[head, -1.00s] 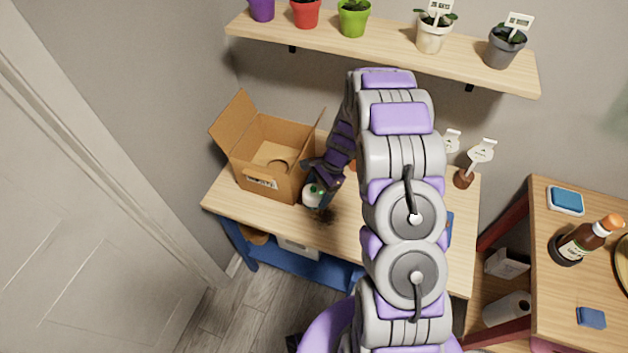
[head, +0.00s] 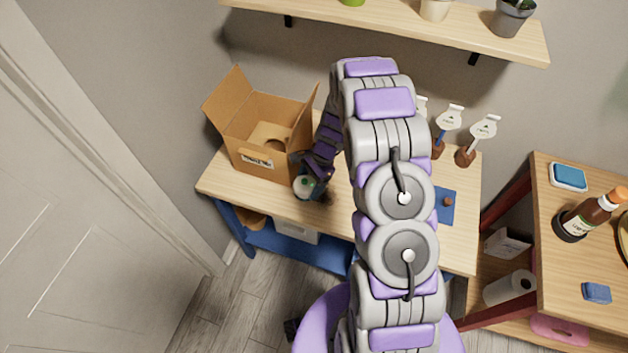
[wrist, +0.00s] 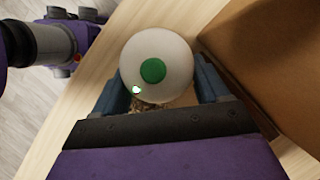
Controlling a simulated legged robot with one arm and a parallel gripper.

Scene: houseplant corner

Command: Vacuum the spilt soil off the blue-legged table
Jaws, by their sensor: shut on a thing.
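The blue-legged table (head: 225,184) has a pale wood top. My gripper (head: 318,178) is over its left half, beside a cardboard box. It is shut on a small, round white vacuum with a green button (head: 304,188), which also shows between the blue fingers in the wrist view (wrist: 176,50). The vacuum is low at the tabletop; I cannot tell whether it touches. A dark smudge of soil (head: 327,198) shows just right of the vacuum in the head view. Some speckles lie by the left finger in the wrist view. The vacuum and fingers may hide more soil.
The open cardboard box (head: 262,135) stands close behind and left of my gripper. Labelled brown pots (head: 465,156) and a blue mat (head: 440,207) are at the table's right. A shelf (head: 390,22) hangs above. A red-legged table (head: 555,260) stands right.

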